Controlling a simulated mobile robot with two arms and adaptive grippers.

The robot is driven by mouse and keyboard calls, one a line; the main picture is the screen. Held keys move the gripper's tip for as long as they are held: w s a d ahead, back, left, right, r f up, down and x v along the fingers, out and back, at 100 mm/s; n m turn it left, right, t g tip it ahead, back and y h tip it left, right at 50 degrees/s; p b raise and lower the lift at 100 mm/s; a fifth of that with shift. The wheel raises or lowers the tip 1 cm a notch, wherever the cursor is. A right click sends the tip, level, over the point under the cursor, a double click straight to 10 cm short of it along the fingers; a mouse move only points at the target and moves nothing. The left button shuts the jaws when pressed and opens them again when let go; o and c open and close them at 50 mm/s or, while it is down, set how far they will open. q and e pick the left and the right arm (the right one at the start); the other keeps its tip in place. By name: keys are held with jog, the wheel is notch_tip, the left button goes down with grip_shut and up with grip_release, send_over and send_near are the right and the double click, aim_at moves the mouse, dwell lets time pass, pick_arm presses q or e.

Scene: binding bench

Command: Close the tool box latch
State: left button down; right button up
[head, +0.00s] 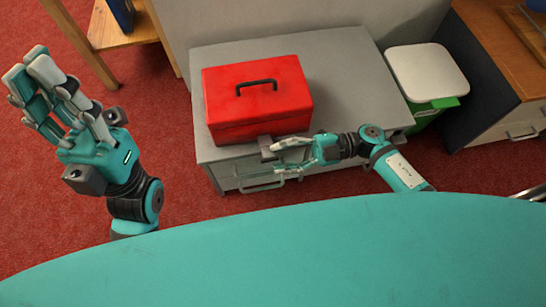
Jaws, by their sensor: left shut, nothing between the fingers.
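The red tool box (258,92) stands on the grey cabinet top with its lid down and a dark handle on top. A small grey block, probably the latch (266,147), shows low at its front; its exact position is hard to make out. My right gripper (277,158) is at the box's lower front, beside this block. Its fingers look apart, with nothing clearly between them; whether they touch the block cannot be told. My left gripper (29,77) is raised at the far left, away from the box, shut and empty.
The grey cabinet (345,75) has free top to the right of the box and a drawer handle below its front edge. A green bin with a white lid (428,75) stands to the right. A wooden table (125,35) is at the upper left.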

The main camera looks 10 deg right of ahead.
jog(key=shift+a, duration=1.2)
grip_shut()
